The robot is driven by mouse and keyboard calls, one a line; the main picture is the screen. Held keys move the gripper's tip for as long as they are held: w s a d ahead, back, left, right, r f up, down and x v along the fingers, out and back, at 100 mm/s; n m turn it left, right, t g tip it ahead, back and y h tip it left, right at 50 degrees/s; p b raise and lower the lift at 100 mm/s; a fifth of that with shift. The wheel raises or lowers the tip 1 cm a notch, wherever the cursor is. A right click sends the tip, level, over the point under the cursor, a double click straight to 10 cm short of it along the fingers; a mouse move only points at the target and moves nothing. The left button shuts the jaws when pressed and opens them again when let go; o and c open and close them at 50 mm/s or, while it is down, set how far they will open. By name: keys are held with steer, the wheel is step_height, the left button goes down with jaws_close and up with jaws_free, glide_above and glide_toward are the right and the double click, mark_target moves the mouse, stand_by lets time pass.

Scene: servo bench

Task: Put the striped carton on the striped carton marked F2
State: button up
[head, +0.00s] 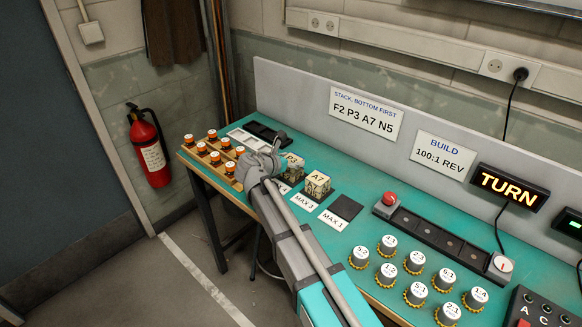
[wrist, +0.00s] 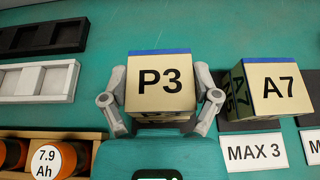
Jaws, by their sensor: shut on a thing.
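My gripper (wrist: 160,88) is shut on the carton marked P3 (wrist: 161,105), one finger on each side of it in the wrist view. The carton has a tan top with black letters and a blue far edge. In the head view the P3 carton (head: 294,161) shows partly behind my gripper (head: 264,163). A carton marked A7 (wrist: 278,88) stands just to the right, apart from P3; it also shows in the head view (head: 317,184), with a dark patterned side. No carton marked F2 is visible. What lies under P3 is hidden.
A sign (head: 366,115) reads "F2 P3 A7 N5", bottom first. A dark pad (head: 345,206) by the MAX 1 label is bare. Orange jars stand in a wooden rack (wrist: 70,144) on the left. White (wrist: 35,82) and black (wrist: 42,37) trays lie beyond it.

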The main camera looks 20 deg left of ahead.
steer(key=shift+f, duration=0.45)
steer(key=shift+f+b, duration=0.2)
steer(key=shift+b, duration=0.15)
steer(key=o, duration=1)
steer(key=shift+r, duration=0.1)
steer(key=shift+c, duration=0.2)
steer(key=shift+r, duration=0.1)
steer(key=shift+r+p, duration=0.1)
steer(key=shift+p, duration=0.2)
steer(key=p+v, duration=0.4)
steer(key=v, duration=0.8)
